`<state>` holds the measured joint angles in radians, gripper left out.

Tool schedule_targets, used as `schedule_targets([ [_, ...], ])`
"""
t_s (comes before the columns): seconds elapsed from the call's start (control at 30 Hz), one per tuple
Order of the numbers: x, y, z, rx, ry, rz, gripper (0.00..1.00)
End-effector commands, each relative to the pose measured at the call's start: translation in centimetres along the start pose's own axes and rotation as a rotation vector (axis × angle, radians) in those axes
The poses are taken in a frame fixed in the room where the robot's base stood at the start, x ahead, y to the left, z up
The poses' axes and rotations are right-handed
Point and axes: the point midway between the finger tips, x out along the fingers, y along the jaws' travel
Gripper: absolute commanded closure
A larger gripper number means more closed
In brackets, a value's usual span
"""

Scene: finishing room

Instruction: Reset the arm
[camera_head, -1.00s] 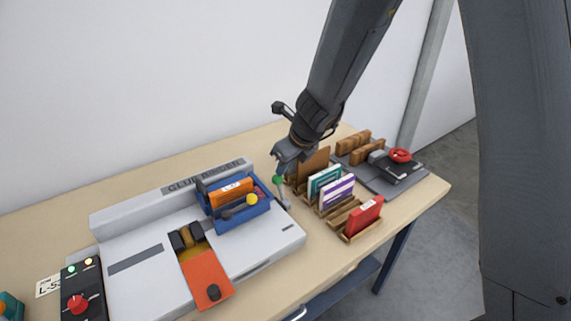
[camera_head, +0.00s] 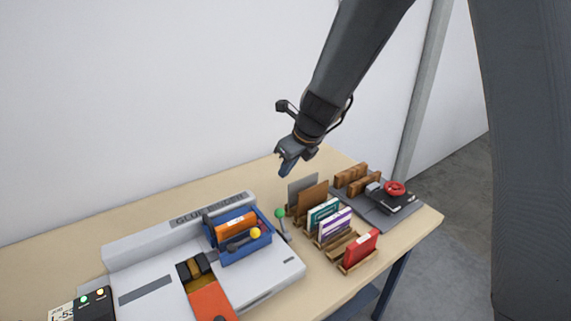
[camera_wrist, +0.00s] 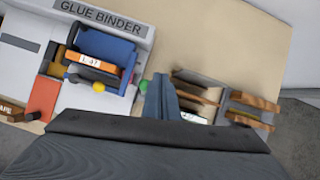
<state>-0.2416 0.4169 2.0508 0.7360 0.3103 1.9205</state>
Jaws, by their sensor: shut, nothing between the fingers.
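My gripper (camera_head: 287,168) is shut and empty. It hangs in the air above the back of the table, behind the rack of books. In the wrist view its closed fingers (camera_wrist: 160,97) point over the table between the glue binder and the rack. The glue binder (camera_head: 150,290) is a pale grey machine at the left. A green-knobbed lever (camera_head: 280,213) stands at the binder's right side.
A wooden rack (camera_head: 338,245) holds several books or boards, with a red book (camera_head: 360,249) at its front. Behind right are wooden blocks (camera_head: 351,175) and a dark device with a red ring (camera_head: 395,188). The back-left table top (camera_head: 130,208) is bare.

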Motion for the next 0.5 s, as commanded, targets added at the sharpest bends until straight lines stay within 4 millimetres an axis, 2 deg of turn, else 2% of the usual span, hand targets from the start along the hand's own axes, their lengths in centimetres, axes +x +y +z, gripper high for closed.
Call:
schedule_targets([
  [0.37, -0.26, 0.00, 0.36, -0.002, 0.001, 0.001, 1.00],
  [0.5, -0.27, -0.08, -0.23, -0.041, 0.007, 0.000, 1.00],
])
